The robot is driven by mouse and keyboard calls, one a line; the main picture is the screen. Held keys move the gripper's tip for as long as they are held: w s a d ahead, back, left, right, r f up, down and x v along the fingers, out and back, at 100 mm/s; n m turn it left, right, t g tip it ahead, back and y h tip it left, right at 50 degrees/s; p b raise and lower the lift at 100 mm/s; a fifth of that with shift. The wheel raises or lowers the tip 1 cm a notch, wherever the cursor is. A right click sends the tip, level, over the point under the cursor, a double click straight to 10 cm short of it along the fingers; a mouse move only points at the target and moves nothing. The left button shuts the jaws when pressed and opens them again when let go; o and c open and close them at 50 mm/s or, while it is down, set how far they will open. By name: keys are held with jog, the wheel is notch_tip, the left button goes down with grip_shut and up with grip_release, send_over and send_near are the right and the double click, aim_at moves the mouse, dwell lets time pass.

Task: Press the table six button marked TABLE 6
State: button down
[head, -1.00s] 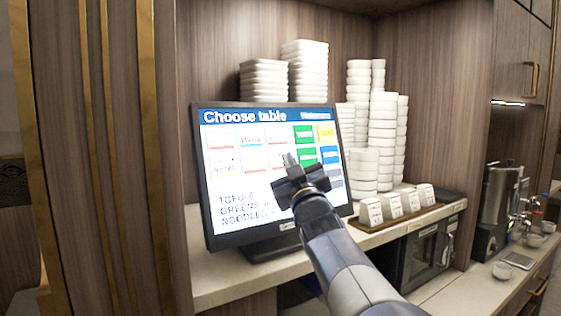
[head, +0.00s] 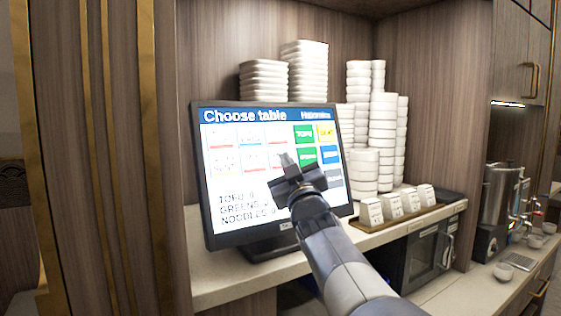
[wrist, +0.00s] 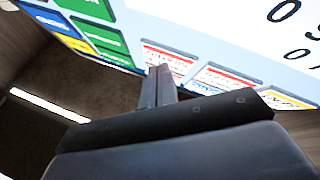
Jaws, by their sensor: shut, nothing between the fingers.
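A touch screen (head: 232,188) headed "Choose table" stands on the counter, with rows of white table buttons. The last button of the lower white row (head: 274,161) is partly behind my fingertips; its place fits TABLE 6, but its label is too blurred to read. My gripper (head: 286,160) is shut and empty, its fingertips in front of that button's right side. In the wrist view, the gripper (wrist: 159,72) overlaps the lower edge of a white button with a red stripe (wrist: 170,54). I cannot tell whether the tips touch the screen.
Green, yellow, blue and grey buttons (head: 304,133) lie right of the white ones. White bowls (head: 382,130) and dishes (head: 304,70) are stacked behind the screen. A tray (head: 415,212) with several small white containers stands to the right, above a dark oven (head: 424,255).

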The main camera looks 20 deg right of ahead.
jog(key=shift+w, duration=0.2)
dwell(0.6)
jog(key=shift+s+d+r, duration=0.1)
jog(key=shift+s+r, duration=0.05)
jog(key=shift+s, duration=0.6)
jog(key=s, duration=0.1)
jog(key=s+r, duration=0.1)
jog(key=s, duration=0.1)
jog(key=s+d+p, duration=0.1)
jog(key=shift+s+r, duration=0.25)
jog(key=shift+s, duration=0.1)
dwell(0.4)
